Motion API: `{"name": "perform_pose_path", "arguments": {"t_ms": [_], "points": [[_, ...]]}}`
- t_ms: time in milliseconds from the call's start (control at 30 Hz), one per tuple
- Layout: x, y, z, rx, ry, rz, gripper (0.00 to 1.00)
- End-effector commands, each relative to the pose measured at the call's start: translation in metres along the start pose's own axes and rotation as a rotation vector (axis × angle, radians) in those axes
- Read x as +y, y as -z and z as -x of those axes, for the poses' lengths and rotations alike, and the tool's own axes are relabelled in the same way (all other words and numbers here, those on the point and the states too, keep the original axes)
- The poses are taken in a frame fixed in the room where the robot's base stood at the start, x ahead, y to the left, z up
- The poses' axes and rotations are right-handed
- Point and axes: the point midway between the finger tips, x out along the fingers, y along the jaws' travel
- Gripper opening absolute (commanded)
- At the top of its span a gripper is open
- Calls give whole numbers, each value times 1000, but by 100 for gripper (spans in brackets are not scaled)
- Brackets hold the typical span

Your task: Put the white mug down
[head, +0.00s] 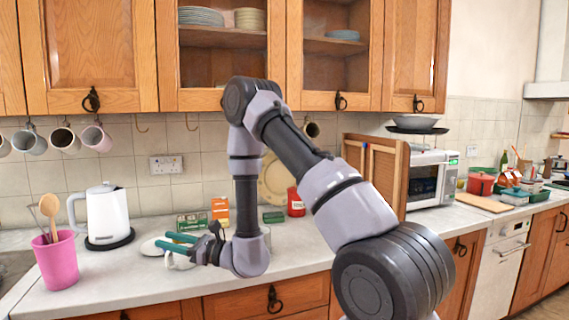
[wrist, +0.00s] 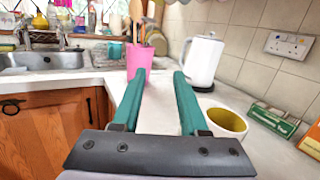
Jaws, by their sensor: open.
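The white mug, yellow inside, stands upright on the counter in the wrist view (wrist: 228,131). It is just right of my gripper's right finger; whether they touch I cannot tell. In the head view the mug (head: 180,262) is mostly hidden behind my gripper (head: 164,242). My gripper's teal fingers are apart, with nothing between them in the wrist view (wrist: 158,76). The gripper is low over the pale worktop (head: 110,275) and points left.
A white kettle (head: 106,215) and a pink utensil pot (head: 58,260) stand left of my gripper. Small boxes (head: 220,211) and a red tin (head: 296,202) stand by the wall. Mugs (head: 97,138) hang from hooks. The counter's front left is clear.

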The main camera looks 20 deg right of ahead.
Motion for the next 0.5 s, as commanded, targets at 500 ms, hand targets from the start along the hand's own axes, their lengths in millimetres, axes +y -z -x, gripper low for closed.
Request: {"name": "perform_pose_path", "arguments": {"t_ms": [500], "points": [[109, -203, 93, 105, -845, 591, 43]]}}
